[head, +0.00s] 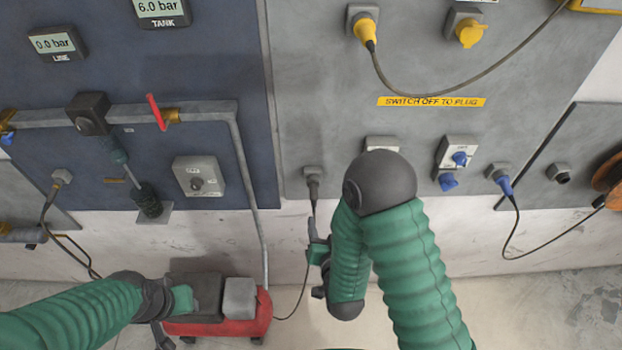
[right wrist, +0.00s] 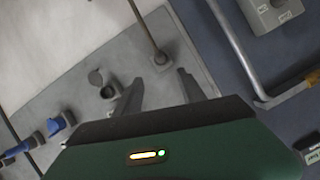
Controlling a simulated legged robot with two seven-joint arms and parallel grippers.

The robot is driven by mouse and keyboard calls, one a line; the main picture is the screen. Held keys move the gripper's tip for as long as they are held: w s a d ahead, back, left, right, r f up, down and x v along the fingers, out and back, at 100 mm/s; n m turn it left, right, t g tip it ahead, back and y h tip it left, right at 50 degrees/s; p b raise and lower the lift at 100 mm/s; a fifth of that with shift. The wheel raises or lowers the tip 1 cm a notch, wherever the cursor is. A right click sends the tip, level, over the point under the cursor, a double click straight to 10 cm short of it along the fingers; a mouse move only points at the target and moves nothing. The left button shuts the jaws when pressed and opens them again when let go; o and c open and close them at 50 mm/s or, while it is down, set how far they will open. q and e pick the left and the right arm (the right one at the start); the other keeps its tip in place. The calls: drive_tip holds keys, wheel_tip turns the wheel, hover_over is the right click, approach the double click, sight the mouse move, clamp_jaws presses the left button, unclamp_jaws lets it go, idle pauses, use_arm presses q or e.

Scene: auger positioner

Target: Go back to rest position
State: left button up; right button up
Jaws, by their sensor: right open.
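My right arm reaches up in the middle of the head view and bends back down. Its gripper (head: 318,268) is small and partly hidden there, in front of the pale lower wall. In the right wrist view the right gripper (right wrist: 159,79) has its two dark fingers apart, with nothing held between them. A dark plug with a cable (right wrist: 160,57) sits in the grey panel beyond the fingertips. My left arm comes in at the lower left of the head view, its gripper (head: 162,337) low by the red compressor; its fingers are too unclear to judge.
The red compressor (head: 215,325) stands on the floor at lower left. A pipe with a red-handled valve (head: 156,112) crosses the blue panel. The grey panel holds a yellow plug (head: 366,30), a blue plug (head: 503,184) and a dark plug (head: 313,182); cables hang from them.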

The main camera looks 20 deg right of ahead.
wheel_tip(320, 180, down, 6)
drive_tip(key=r+n+g+y+b, duration=0.1)
drive_tip(key=g+b, duration=0.2)
drive_tip(key=b, duration=0.3)
drive_tip(key=s+d+f+n+g+b, duration=0.2)
drive_tip(key=s+g+b, duration=0.2)
drive_tip(key=s, duration=0.3)
drive_tip(key=s+d+f+n+g+b, duration=0.2)
drive_tip(key=s+g+b, duration=0.2)
drive_tip(key=s, duration=0.3)
drive_tip(key=shift+s+f+b, duration=0.15)
drive_tip(key=shift+s+b, duration=0.1)
drive_tip(key=shift+b, duration=0.1)
idle(0.4)
